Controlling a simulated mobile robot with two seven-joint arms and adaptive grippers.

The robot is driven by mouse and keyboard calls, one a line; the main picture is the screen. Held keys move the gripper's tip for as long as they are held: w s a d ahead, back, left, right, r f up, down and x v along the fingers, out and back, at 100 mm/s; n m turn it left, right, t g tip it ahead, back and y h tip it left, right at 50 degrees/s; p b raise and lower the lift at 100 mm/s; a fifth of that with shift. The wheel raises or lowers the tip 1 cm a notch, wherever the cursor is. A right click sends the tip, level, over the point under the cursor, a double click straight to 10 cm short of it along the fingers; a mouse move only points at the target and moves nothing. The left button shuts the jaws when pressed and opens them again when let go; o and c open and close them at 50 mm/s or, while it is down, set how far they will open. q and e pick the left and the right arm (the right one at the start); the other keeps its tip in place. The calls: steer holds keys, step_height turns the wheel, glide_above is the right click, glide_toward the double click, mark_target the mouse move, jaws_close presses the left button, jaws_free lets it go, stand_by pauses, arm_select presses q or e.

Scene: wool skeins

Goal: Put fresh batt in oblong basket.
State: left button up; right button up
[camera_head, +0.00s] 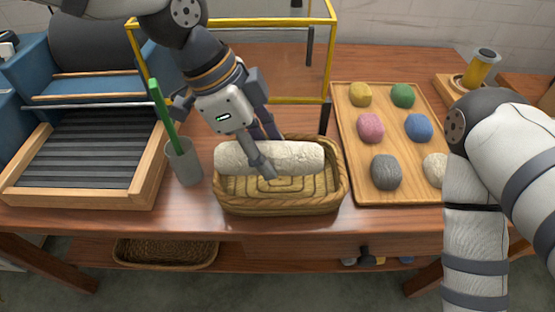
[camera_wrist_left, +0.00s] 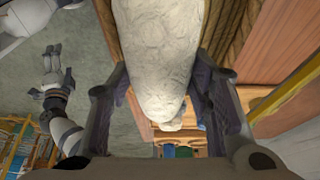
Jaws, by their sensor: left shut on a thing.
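The fresh batt (camera_head: 295,157), a cream-white fluffy roll, lies level along the back half of the oblong basket (camera_head: 285,206), a woven tan basket at the table's front middle. Its left end is at the left rim; whether it touches the basket's floor cannot be told. My left gripper (camera_head: 263,155) comes down from above, shut on the batt. In the left wrist view the batt (camera_wrist_left: 160,55) runs between both fingers (camera_wrist_left: 165,100). My right arm stands at the right; its gripper (camera_wrist_left: 52,62) shows only small in the left wrist view, its jaws unclear.
A grey cup (camera_head: 184,165) with a green-handled tool stands left of the basket, beside the carding machine (camera_head: 85,150). A wooden tray (camera_head: 347,125) of coloured wool balls lies close on the right. A yellow frame (camera_head: 331,60) rises behind. A yellow spool (camera_head: 482,68) stands back right.

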mark_target(275, 153)
arm_select(q)
steer(key=f, duration=0.1)
steer(key=w+d, duration=0.1)
steer(key=f, duration=0.1)
steer(key=shift+w+d+f, duration=0.25)
steer(key=shift+f, duration=0.05)
steer(key=f, duration=0.3)
steer(key=shift+w+d+f+b, duration=0.15)
steer(key=shift+w+f+b, duration=0.05)
steer(key=shift+f+b, duration=0.1)
steer(key=shift+r, duration=0.15)
arm_select(e)
steer(key=shift+s+f, duration=0.5)
arm_select(q)
steer(key=o, duration=0.9)
steer(key=shift+o, duration=0.2)
steer(key=v, duration=0.7)
steer(key=shift+r+p, duration=0.25)
steer(key=shift+p, duration=0.1)
arm_select(e)
steer(key=shift+w+r, duration=0.4)
